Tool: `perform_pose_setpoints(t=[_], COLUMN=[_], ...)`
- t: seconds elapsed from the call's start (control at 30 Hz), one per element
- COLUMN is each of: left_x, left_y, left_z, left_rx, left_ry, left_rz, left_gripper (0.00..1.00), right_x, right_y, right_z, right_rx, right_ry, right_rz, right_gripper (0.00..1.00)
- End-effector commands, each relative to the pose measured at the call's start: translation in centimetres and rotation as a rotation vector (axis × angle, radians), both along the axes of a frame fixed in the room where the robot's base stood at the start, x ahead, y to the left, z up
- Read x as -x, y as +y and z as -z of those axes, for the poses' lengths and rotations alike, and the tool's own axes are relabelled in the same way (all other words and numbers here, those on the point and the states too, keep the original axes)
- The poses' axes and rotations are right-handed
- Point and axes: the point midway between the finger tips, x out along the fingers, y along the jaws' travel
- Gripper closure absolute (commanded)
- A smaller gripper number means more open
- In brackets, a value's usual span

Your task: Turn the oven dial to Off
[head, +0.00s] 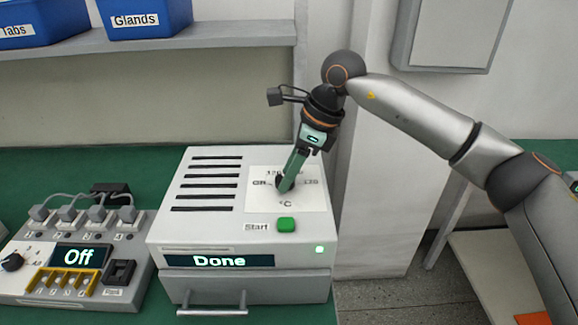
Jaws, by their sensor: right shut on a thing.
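The oven (178,232) is a white box on the green bench, with dark vent slots on top and a display reading "Done". The oven dial (281,183) is a dark knob on a white label plate with markings around it and "°C" below. My right gripper (286,184) comes down from above at a tilt and is shut on the dial. Its fingers hide much of the dial, so I cannot tell which way it points. Part of the label is covered too. My left gripper is not in view.
A green Start button (286,224) and a lit green lamp are on the oven. A drawer handle (212,306) sticks out in front. A test unit (40,292) reading "Off" stands at left. Blue bins (147,18) sit on a shelf above. A pillar (375,190) is right of the oven.

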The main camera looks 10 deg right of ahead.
Motion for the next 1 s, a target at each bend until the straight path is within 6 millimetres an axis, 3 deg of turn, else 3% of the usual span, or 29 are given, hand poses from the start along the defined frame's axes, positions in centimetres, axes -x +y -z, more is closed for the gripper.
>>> perform_pose_setpoints(t=[0.57,1.0], left_x=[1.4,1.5], left_y=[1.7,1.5], left_z=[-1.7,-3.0], left_rx=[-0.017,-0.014], left_ry=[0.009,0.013], left_rz=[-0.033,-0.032], left_gripper=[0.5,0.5], right_x=[-0.5,-0.7], right_y=[0.1,0.1], right_z=[-0.3,-0.1], right_rx=[-0.001,0.001], right_ry=[0.0,-0.002], right_rz=[-0.544,-0.862], right_gripper=[1.0,1.0])
